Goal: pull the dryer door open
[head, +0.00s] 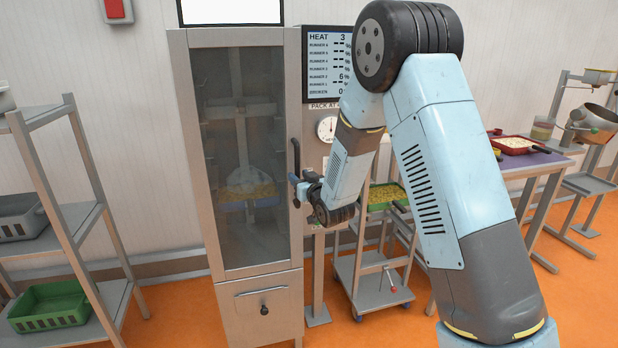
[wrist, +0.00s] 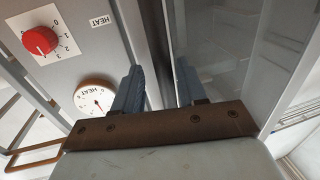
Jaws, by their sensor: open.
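The dryer (head: 180,120) is a tall grey cabinet whose glass door (head: 255,240) looks closed in the head view. A dark upright handle (head: 296,155) is on the door's right edge. My gripper (head: 296,190) is at the handle's lower part, coming from the right; I cannot tell if it touches. In the wrist view my gripper (wrist: 160,88) has its two dark fingers apart, in front of the door's edge strip, with the glass door (wrist: 225,45) to the right.
A panel with a red knob (wrist: 40,40) and a heat gauge (wrist: 95,97) is beside the door. A drawer (head: 262,305) is below it. A shelf rack (head: 70,220) stands left, a trolley (head: 375,290) right. Orange floor is clear before the rack.

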